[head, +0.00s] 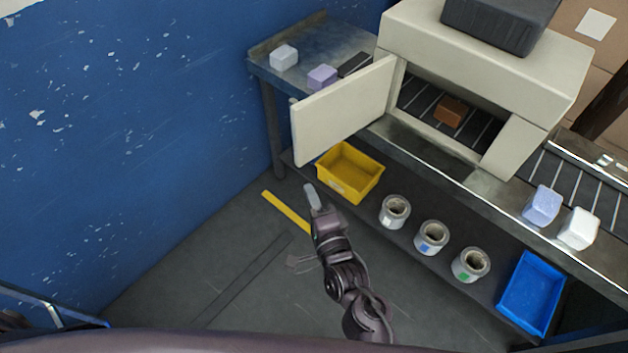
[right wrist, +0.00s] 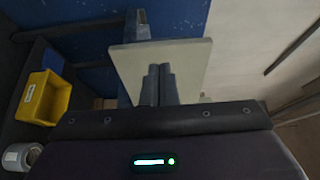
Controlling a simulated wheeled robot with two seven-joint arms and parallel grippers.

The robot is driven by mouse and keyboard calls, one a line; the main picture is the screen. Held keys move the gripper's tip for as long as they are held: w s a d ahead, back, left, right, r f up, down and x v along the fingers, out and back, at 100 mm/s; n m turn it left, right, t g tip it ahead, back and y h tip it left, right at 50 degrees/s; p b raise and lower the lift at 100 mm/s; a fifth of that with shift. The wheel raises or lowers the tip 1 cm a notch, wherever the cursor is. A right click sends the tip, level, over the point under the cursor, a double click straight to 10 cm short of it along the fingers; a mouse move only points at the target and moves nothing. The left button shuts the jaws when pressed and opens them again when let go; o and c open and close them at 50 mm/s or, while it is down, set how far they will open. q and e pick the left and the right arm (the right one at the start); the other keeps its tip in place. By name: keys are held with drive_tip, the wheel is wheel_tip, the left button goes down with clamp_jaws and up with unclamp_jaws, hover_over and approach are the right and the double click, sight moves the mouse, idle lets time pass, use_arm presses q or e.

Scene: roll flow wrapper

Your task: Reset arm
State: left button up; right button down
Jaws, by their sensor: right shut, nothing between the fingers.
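My right gripper (head: 312,197) is in the middle of the head view, over the floor in front of the lower shelf. Its fingers are shut with nothing between them; the closed fingertips (right wrist: 158,75) also show in the right wrist view. It is apart from every object; the yellow bin (head: 349,172) is just to its right in the head view. In the right wrist view the fingers overlap the machine's open door (right wrist: 190,65). My left gripper is not in view.
The wrapper machine (head: 480,60) has its door (head: 345,108) swung open, with a brown block (head: 451,111) inside. Blocks sit on the upper table (head: 322,77) and right conveyor.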

drive_tip(key=s+d+f+n+g+h, duration=0.1)
drive_tip(key=s+d+f+n+g, duration=0.25)
drive_tip(key=f, duration=0.65)
drive_tip(key=s+d+f+n+g+h, duration=0.15)
drive_tip(key=s+f, duration=0.35)
drive_tip(key=f, duration=0.5)
drive_tip(key=s+d+f+n+g+h, duration=0.1)
drive_tip(key=s+d+f+n+g, duration=0.25)
drive_tip(key=f, duration=0.65)
drive_tip(key=s+d+f+n+g+h, duration=0.2)
drive_tip(key=s+d+f+n+g, duration=0.1)
drive_tip(key=s+d+f, duration=0.5)
drive_tip(key=s+d+f+n+g+h, duration=0.2)
drive_tip(key=s+d+f+n+g, duration=0.2)
drive_tip(key=s+d+f, duration=0.5)
drive_tip(key=s+d, duration=0.2)
drive_tip(key=s, duration=0.4)
